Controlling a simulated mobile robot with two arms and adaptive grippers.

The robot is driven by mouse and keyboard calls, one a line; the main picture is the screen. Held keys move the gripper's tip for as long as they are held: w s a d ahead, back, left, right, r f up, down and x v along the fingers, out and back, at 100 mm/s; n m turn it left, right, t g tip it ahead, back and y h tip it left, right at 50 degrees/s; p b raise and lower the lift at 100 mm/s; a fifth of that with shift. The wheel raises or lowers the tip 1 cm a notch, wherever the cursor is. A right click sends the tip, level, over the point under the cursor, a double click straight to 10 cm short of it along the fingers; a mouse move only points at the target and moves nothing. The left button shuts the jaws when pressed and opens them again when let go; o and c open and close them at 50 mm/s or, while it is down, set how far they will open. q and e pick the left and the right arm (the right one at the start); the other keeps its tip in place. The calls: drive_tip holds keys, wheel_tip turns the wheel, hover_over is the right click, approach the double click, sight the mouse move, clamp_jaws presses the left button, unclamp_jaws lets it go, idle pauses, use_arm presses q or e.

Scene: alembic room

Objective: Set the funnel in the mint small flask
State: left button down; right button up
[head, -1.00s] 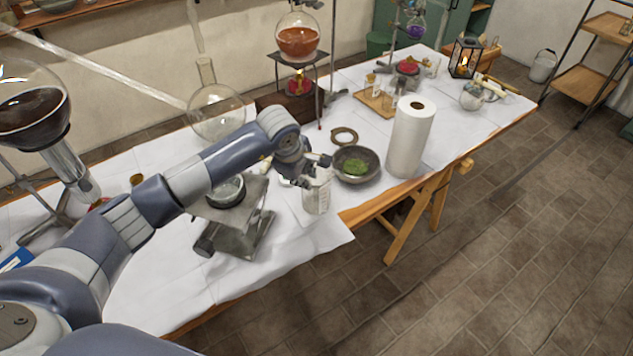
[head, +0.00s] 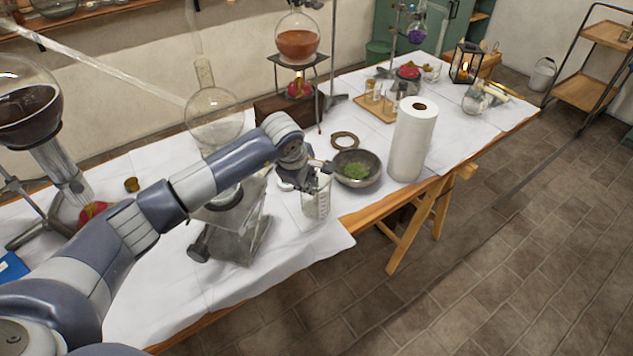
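My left gripper (head: 318,176) is at the front part of the table, over the rim of a clear graduated beaker (head: 316,205). Its fingers are small and partly overlap the beaker's rim, so I cannot tell whether they are open or shut or hold anything. I cannot make out a funnel. I cannot pick out a mint small flask either; my arm hides part of the table. My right gripper is out of view.
A bowl of green herbs (head: 357,169) and a paper roll (head: 412,140) stand right of the gripper. A metal stand (head: 238,240) is under my forearm. A large round glass flask (head: 214,118) stands behind it. The table's front edge is close to the beaker.

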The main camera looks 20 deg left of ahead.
use_arm(q)
wheel_tip(320, 180, up, 12)
drive_tip(key=p, duration=0.5)
drive_tip(key=shift+p, duration=0.3)
idle(0.9)
idle(0.4)
